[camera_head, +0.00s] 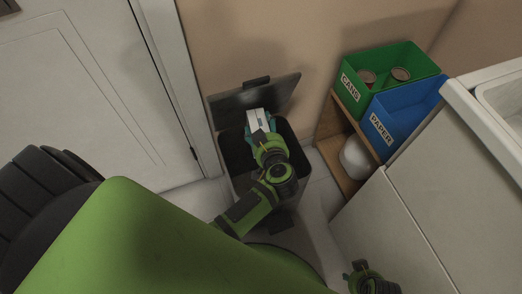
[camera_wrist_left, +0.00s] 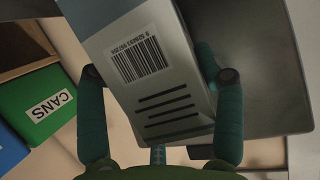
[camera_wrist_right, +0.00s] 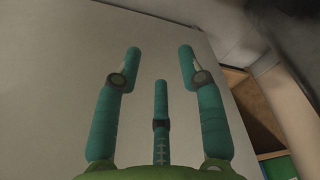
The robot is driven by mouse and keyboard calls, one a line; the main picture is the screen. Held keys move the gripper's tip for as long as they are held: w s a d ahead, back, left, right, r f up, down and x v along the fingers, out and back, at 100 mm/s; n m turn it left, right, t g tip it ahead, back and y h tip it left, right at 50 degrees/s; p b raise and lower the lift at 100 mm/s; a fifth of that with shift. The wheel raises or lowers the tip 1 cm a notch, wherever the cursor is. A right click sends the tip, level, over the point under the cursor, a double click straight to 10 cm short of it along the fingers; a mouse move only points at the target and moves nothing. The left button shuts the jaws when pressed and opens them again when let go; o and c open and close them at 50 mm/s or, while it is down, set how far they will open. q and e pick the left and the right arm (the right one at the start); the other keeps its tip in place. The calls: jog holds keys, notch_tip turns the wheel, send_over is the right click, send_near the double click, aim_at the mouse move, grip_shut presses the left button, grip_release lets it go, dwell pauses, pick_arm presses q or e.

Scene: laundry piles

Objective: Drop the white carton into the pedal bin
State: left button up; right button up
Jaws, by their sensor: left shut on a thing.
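The white carton (camera_head: 258,119) is in my left gripper (camera_head: 262,134), above the open mouth of the dark pedal bin (camera_head: 232,157). In the left wrist view the carton (camera_wrist_left: 150,70) shows a barcode and black stripes, and the teal fingers of my left gripper (camera_wrist_left: 160,90) are on its two sides. The bin's lid (camera_head: 255,98) stands raised behind the carton. My right gripper (camera_wrist_right: 157,75) is open and empty in front of a pale flat surface; in the head view only part of its arm shows at the bottom right.
A green CANS bin (camera_head: 388,75) holding cans and a blue PAPER bin (camera_head: 405,118) stand on a wooden shelf (camera_head: 332,145) to the right. A white cabinet (camera_head: 440,165) stands at the right. A white door (camera_head: 90,90) is at the left.

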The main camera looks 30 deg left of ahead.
pick_arm(q)
notch_tip(320, 180, down, 3)
jog(key=b, duration=0.4)
jog(key=shift+f+b, duration=0.15)
jog(key=shift+b, duration=0.15)
pick_arm(e)
notch_tip(320, 180, up, 14)
jog(key=w+t, duration=0.1)
jog(key=shift+w+f+t, duration=0.25)
jog(key=shift+w+t, duration=0.05)
jog(key=shift+t, duration=0.1)
jog(key=shift+a, duration=0.1)
pick_arm(q)
jog(key=o, duration=1.1)
jog(key=shift+f, duration=0.1)
jog(key=v, duration=1.2)
